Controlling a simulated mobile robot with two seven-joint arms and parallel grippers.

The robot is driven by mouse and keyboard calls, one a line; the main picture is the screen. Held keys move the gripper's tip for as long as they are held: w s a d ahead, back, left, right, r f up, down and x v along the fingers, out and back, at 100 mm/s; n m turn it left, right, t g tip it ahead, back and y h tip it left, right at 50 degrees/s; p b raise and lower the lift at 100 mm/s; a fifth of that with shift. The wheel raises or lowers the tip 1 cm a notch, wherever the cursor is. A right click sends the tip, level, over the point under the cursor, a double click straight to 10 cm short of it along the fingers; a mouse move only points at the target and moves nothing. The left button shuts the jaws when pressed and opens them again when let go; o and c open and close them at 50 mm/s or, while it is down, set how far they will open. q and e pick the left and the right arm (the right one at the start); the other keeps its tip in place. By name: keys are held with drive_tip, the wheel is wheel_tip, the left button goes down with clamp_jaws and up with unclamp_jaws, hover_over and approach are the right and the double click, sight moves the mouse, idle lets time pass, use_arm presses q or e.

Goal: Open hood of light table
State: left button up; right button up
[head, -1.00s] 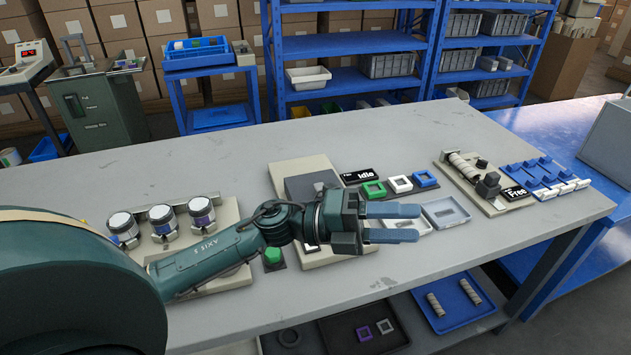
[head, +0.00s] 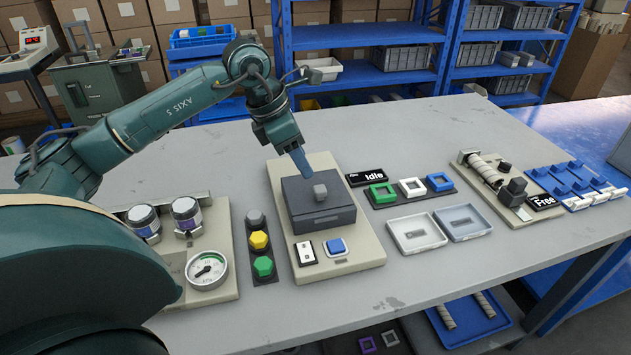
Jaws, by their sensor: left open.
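The light table is a beige base (head: 355,258) in the middle of the table, with a white rocker switch and a blue button at its front. Its hood (head: 310,213) is a dark grey box that lies flat, closed, on the base, with a light grey knob (head: 320,192) on top. My left gripper (head: 303,168) points down just behind the knob. Its blue-grey fingers overlap in this view, and I cannot tell whether they touch the hood. The gripper is open and holds nothing that I can see. My right gripper is not in view.
Left of the light table stand a button strip (head: 258,242) and a panel with jars and a gauge (head: 207,270). The table's front right is clear.

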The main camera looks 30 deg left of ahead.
sight(318, 188)
use_arm(q)
drive_tip(key=x, duration=0.7)
drive_tip(key=shift+w+d+f, duration=0.15)
drive_tip(key=shift+f, duration=0.2)
drive_tip(key=shift+c, duration=0.3)
clamp_jaws()
